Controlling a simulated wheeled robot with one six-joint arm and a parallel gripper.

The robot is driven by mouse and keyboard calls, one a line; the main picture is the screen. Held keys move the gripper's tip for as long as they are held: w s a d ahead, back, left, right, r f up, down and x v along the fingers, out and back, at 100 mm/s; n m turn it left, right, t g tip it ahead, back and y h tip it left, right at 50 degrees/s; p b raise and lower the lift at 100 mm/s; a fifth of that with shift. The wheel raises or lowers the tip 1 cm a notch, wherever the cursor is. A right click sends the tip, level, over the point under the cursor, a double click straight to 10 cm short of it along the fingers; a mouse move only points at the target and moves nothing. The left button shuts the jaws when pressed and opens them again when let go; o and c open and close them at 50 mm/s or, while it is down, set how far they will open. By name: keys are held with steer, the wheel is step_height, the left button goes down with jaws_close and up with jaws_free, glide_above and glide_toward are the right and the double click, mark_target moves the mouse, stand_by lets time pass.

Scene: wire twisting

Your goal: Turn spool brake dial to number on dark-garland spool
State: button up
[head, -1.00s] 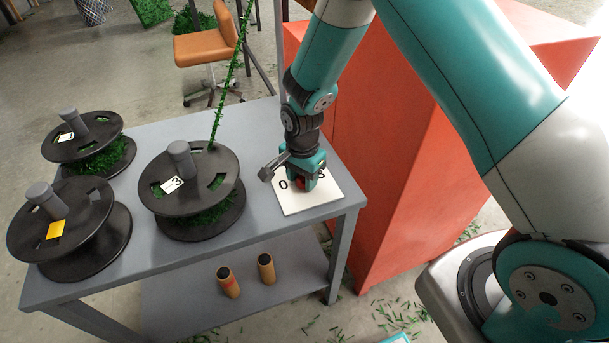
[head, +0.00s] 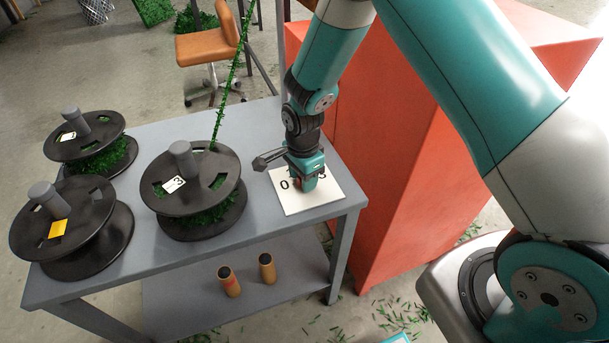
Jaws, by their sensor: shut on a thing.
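The brake dial plate (head: 325,199) is a white square near the right end of the grey table, with black numbers around it. A 0 shows at its left and part of a 3 at its right. My gripper (head: 305,184) points down over the plate's middle, shut on the red dial knob (head: 300,183), which is mostly hidden. The pointer's setting cannot be read. The front spool (head: 190,179) carries dark green garland and a white tag (head: 174,184) that reads 3. The back left spool (head: 88,136) also has green garland and a white tag, too small to read.
A black spool with a yellow tag (head: 57,229) stands at the front left and looks bare. A garland strand (head: 228,90) rises from the front spool. Two brown tubes (head: 267,267) stand on the lower shelf. An orange-red block (head: 400,160) stands right of the table.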

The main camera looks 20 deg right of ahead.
steer(key=shift+w, duration=0.1)
steer(key=o, duration=0.9)
steer(key=shift+c, duration=0.2)
steer(key=shift+r, duration=0.1)
step_height(320, 180, up, 17)
steer(key=shift+r, duration=0.15)
steer(key=s+a+r+n+y, duration=0.1)
steer(key=s+r+n, duration=0.3)
steer(key=s+n, duration=0.3)
steer(key=s+a+r+n+y+p, duration=0.1)
steer(key=s+r+n, duration=0.3)
steer(key=s+n, duration=0.3)
steer(key=s+a+r+n+y, duration=0.1)
steer(key=s+r+n+y, duration=0.1)
steer(key=s+r+n, duration=0.3)
steer(key=s+n, duration=0.3)
steer(key=s, duration=0.2)
steer(key=shift+s+a+p, duration=0.25)
steer(key=shift+s+p, duration=0.05)
steer(key=shift+s, duration=0.05)
